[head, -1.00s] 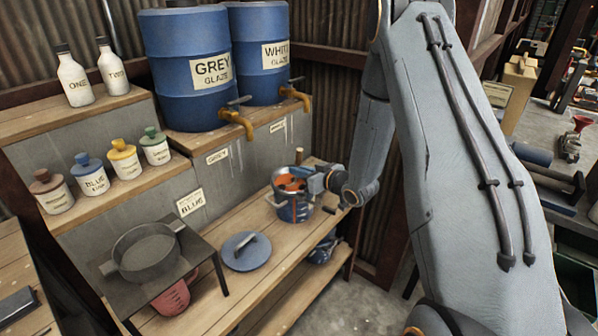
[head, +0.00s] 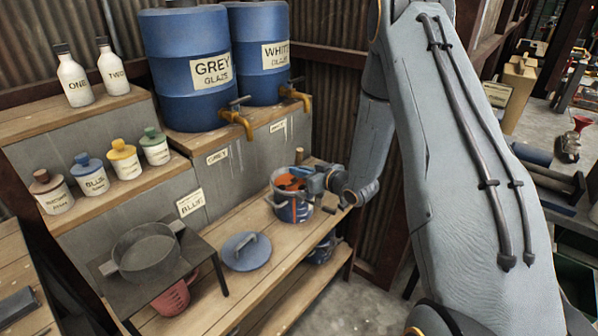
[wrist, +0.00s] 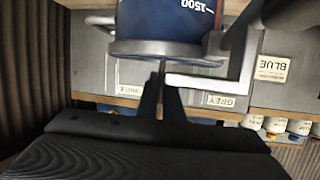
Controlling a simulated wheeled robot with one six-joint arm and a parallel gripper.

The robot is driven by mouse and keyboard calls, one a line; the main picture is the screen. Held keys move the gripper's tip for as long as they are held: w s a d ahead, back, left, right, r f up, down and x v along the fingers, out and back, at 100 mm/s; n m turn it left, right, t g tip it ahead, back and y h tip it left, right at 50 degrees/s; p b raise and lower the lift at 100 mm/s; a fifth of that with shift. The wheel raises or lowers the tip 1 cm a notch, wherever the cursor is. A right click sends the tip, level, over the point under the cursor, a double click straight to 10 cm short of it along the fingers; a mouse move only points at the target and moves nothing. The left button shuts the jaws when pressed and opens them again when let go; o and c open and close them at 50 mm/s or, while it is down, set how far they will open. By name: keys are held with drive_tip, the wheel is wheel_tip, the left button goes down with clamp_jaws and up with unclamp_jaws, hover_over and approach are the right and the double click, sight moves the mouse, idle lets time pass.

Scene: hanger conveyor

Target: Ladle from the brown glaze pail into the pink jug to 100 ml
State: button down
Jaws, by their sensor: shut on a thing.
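The glaze pail (head: 284,211), blue with orange-brown glaze inside, stands on the lower wooden bench. Its blue wall, grey rim and a 1500 mark fill the top of the wrist view (wrist: 150,22). My gripper (wrist: 160,106) is at the pail and shut on a thin upright rod, apparently the handle of the ladle (wrist: 161,76). The ladle's bowl cannot be made out. In the head view my wrist is beside the pail's right rim. The pink jug (head: 173,299) is under the small dark stand at lower left, partly hidden by it.
A dark pot (head: 147,262) sits on the stand. A blue lid (head: 246,252) lies on the bench between stand and pail. The grey (head: 190,100) and white (head: 262,85) glaze drums, with taps, are above. Several small jars line the left shelf.

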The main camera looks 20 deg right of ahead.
drive_tip(key=shift+r, duration=0.2)
drive_tip(key=shift+r+p, duration=3.2)
drive_tip(key=shift+r, duration=1.85)
drive_tip(key=shift+d+f, duration=0.1)
drive_tip(key=shift+d, duration=0.05)
